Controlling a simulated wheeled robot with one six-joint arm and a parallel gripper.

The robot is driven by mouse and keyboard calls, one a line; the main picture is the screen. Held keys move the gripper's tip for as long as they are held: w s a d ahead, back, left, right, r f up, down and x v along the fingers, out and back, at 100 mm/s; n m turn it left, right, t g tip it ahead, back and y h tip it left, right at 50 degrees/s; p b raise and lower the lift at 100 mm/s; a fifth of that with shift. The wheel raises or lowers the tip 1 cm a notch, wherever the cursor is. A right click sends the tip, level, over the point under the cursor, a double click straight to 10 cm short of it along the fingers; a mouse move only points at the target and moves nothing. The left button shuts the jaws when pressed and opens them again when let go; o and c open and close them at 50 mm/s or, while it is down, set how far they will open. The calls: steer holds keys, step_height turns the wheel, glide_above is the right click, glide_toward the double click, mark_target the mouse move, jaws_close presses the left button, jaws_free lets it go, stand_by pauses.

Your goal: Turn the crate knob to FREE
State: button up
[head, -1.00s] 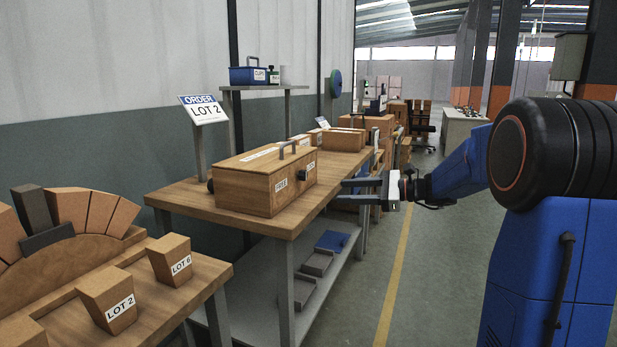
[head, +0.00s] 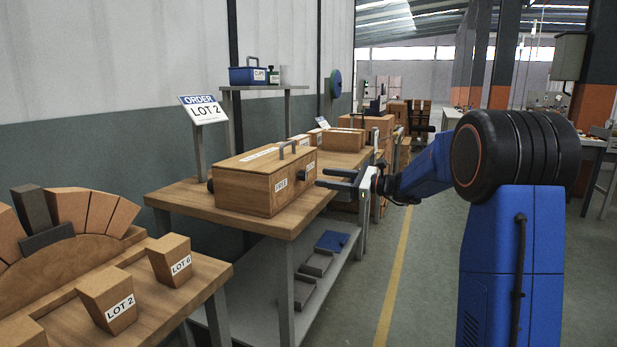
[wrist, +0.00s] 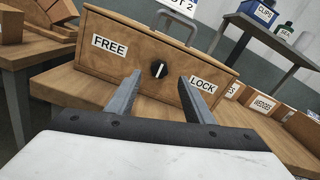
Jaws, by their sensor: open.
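The wooden crate (head: 245,185) stands on the workbench, with a dark handle on its lid. Its front face carries a FREE label (wrist: 109,46) on the left and a LOCK label (wrist: 202,84) on the right in the wrist view. The round black knob (wrist: 159,69) sits between them; its pale pointer line stands nearly upright, tilted slightly right. My gripper (head: 321,178) is open and empty, facing the crate front. In the wrist view the fingertips (wrist: 158,76) lie on either side of the knob, apparently still short of it.
An order sign reading LOT 2 (head: 203,110) stands behind the crate. A shelf with a blue CLIPS box (head: 249,75) is at the back. Wedge blocks (head: 170,260) sit on the near left table. The aisle floor at right is clear.

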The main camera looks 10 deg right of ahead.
mark_target(306, 175)
steer(key=x, duration=0.7)
steer(key=shift+a, duration=0.1)
steer(key=c, duration=1.1)
